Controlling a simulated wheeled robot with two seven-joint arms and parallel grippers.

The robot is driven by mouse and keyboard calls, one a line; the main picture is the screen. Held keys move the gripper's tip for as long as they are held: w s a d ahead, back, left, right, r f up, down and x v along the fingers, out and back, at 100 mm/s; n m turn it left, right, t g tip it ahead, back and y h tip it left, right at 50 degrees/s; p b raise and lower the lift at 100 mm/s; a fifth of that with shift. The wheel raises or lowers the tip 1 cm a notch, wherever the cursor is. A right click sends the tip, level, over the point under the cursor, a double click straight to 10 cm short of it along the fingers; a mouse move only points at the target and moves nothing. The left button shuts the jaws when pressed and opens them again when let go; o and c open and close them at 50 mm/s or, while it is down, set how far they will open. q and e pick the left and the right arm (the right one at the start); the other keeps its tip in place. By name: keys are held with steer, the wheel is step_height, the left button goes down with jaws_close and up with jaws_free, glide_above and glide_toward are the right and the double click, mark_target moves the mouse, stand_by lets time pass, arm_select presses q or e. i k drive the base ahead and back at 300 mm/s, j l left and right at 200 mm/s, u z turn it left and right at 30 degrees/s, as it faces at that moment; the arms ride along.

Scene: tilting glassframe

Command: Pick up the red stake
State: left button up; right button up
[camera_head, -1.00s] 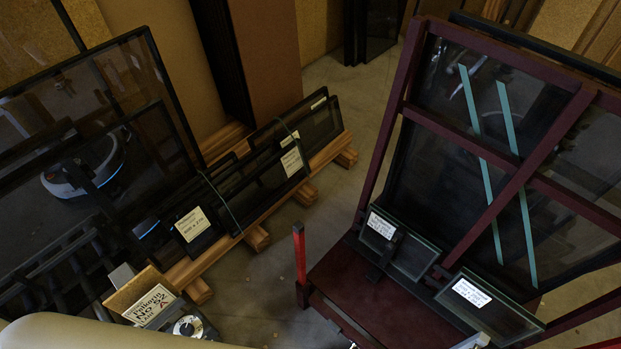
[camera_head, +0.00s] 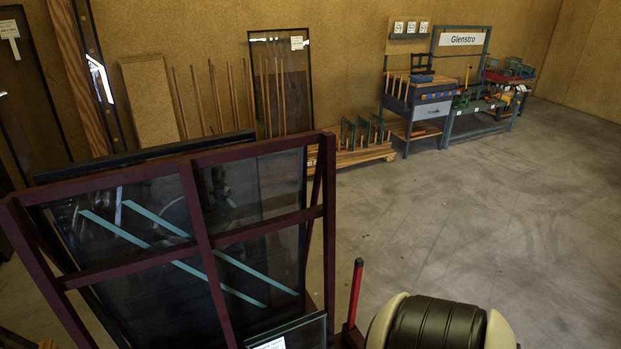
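A thin red stake (camera_head: 355,292) stands nearly upright at the right end of the dark red glass rack (camera_head: 327,225), in the lower middle of the head view. A rounded cream and black ribbed part of my own body is close to the right of the stake. Neither of my grippers is in view.
The rack holds large dark panes with teal strips (camera_head: 184,233). Along the back wall are thin wooden sticks (camera_head: 228,95), a low wooden rack (camera_head: 365,155) and workbenches (camera_head: 418,105) under a "Glenstro" sign (camera_head: 461,39). The grey floor (camera_head: 500,210) on the right is clear.

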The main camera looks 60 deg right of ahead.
mark_target(359, 263)
steer(key=k+l+z, duration=0.15)
steer(key=k+l, duration=0.4)
steer(key=k+l+z, duration=0.15)
steer(key=k+l, duration=0.3)
steer(key=l, duration=0.6)
steer(key=i+l+z, duration=0.15)
steer(key=l, duration=0.25)
steer(key=i+l, duration=0.1)
steer(key=l, duration=0.3)
steer(key=l+z, duration=0.15)
steer(key=l, duration=0.2)
steer(key=i+l, duration=0.3)
steer(key=k+l, duration=1.25)
steer(key=k, duration=0.1)
